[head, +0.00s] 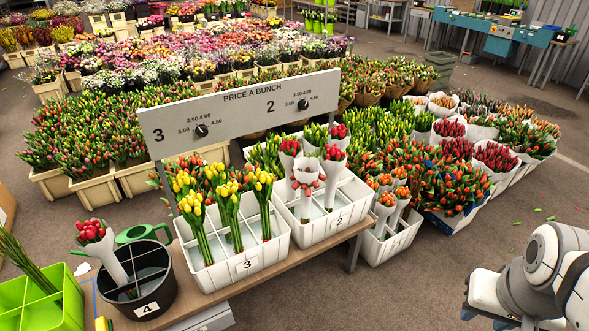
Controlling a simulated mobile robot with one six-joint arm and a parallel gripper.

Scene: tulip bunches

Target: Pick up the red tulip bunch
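A red tulip bunch (95,240) in a white wrap leans in the black bucket (150,296) labelled 4 at the lower left. More red bunches (333,152) in white wraps stand in the white divided crate (338,222) labelled 2. One wrapped bunch (306,182) at the front of that crate has red-orange marks around it that I cannot make out. My arm is at the lower right, well apart from all the bunches.
Yellow tulips stand in the white crate (246,266) labelled 3. A price board (240,105) rises behind the crates. A green crate (45,305) and green watering can (140,234) are at the left. Bare floor (380,290) lies between the table and my arm.

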